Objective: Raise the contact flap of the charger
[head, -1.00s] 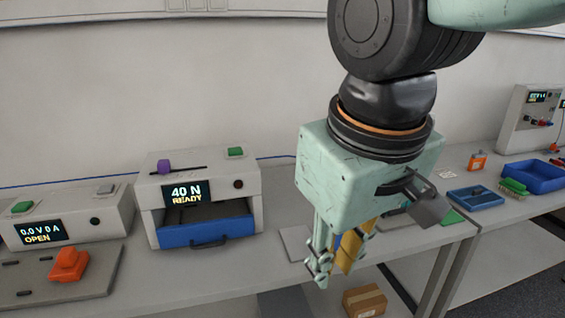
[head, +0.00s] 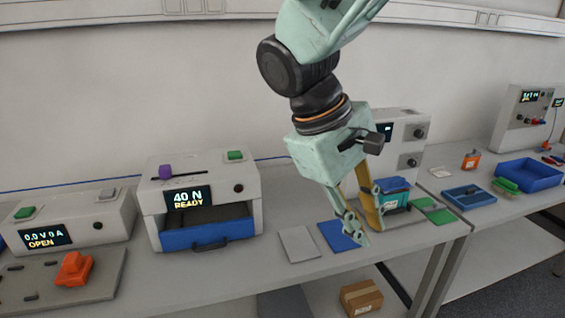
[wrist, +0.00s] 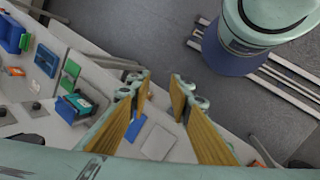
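A grey upright unit (head: 408,125) with a small dark display and knobs stands behind my gripper, partly hidden by it. At its front sits a teal block with a blue top (head: 393,190), also in the wrist view (wrist: 77,104); I cannot tell whether the blue part is the contact flap. At the far left, another unit (head: 67,232) reads "0.0 V 0 A OPEN", with an orange handle-like part (head: 74,269) on the plate before it. My gripper (head: 368,236) is open and empty above the bench; both fingers also show apart in the wrist view (wrist: 161,84).
A press-like unit (head: 200,178) reading "40 N READY" has a blue drawer. Flat grey (head: 299,244) and blue (head: 338,235) mats lie below my gripper. Right are a blue compartment tray (head: 472,197), a blue bin (head: 530,176) and a green brush (head: 505,186). A cardboard box (head: 361,298) is below the bench.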

